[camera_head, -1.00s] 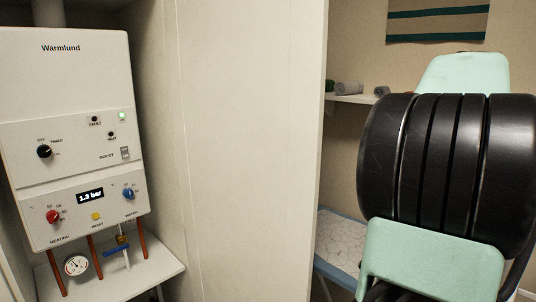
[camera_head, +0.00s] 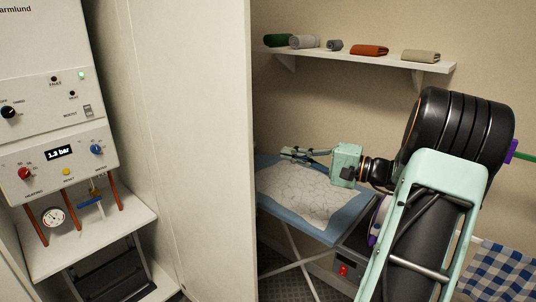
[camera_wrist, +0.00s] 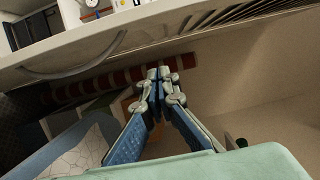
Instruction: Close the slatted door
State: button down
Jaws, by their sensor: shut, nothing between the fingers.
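The slatted door is the tall cream panel (camera_head: 205,140) beside the boiler cupboard in the head view, standing open with its plain inner face showing. In the wrist view the door (camera_wrist: 165,32) runs across the top, with dark slats (camera_wrist: 232,15) at upper right and what looks like a curved handle (camera_wrist: 75,66) at left. My gripper (camera_head: 286,153) is right of the door's free edge, on its outer side, above the ironing board. In the wrist view my gripper (camera_wrist: 160,73) points toward the door, fingertips together and empty. Contact with the door cannot be told.
An ironing board (camera_head: 310,195) stands below my gripper. A wall shelf (camera_head: 380,61) with rolled towels is behind. The boiler (camera_head: 55,110) is inside the cupboard at left. A red banded roll (camera_wrist: 110,85) lies beyond my fingertips in the wrist view.

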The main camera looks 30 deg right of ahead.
aim_at(247, 153)
jog(key=w+a+p, duration=0.1)
jog(key=w+a, duration=0.1)
jog(key=a, duration=0.1)
jog(key=w+a+p, duration=0.1)
jog(key=w+a, duration=0.1)
jog(key=w+a+p, duration=0.1)
jog(key=w+a, duration=0.1)
jog(key=a, duration=0.1)
jog(key=shift+w+a, duration=0.3)
jog(key=shift+a, duration=0.05)
jog(key=shift+s+a, duration=0.1)
jog(key=shift+a, duration=0.25)
jog(key=shift+a+f, duration=0.1)
jog(key=shift+a, duration=0.05)
